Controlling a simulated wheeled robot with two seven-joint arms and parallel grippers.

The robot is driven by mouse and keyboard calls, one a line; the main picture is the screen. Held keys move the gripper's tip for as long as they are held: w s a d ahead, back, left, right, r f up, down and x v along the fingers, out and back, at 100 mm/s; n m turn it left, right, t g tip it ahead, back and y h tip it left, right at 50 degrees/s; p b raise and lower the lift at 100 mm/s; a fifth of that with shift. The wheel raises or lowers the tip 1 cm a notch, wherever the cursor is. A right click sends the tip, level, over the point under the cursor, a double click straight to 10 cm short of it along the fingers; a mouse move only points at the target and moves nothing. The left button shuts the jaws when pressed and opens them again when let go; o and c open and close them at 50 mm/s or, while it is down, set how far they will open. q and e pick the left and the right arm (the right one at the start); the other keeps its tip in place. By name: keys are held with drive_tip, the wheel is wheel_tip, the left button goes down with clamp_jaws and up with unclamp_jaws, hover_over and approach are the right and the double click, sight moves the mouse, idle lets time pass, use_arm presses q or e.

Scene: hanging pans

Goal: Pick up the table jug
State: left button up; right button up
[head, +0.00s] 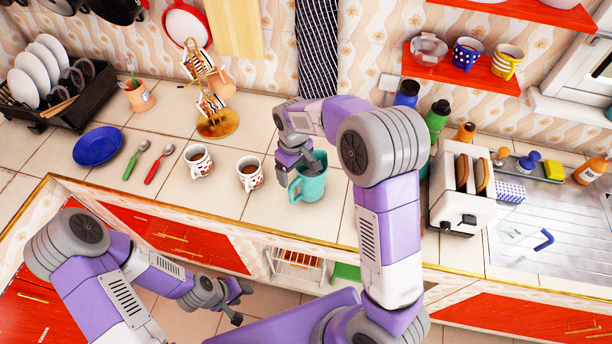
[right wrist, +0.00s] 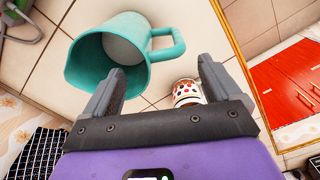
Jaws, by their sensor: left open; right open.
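The table jug is a teal jug (head: 313,186) standing upright on the counter; its handle faces left in the head view. In the right wrist view the jug (right wrist: 95,60) shows its open mouth, with the handle (right wrist: 172,38) beyond and between the fingertips. My right gripper (head: 296,162) is open at the jug's rim, above the handle. In the right wrist view one finger of this gripper (right wrist: 160,72) overlaps the jug's mouth; contact cannot be told. My left gripper (head: 236,302) is open and empty, low in front of the counter, away from the jug.
Two patterned mugs (head: 250,173) stand left of the jug. A gold stand (head: 217,122) is behind them. A toaster (head: 463,188) and bottles (head: 437,118) stand to the right. A blue plate (head: 97,146) and dish rack (head: 62,95) are far left.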

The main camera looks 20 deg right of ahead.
sight(295, 181)
drive_tip(key=shift+s+a+f, duration=0.15)
drive_tip(key=shift+s+f, duration=0.55)
drive_tip(key=shift+f, duration=0.3)
drive_tip(key=f, duration=0.3)
drive_tip(key=shift+w+a+f, duration=0.1)
drive_tip(key=shift+w+f, duration=0.1)
drive_tip(key=shift+w, duration=0.05)
drive_tip(key=shift+s+r, duration=0.1)
clamp_jaws()
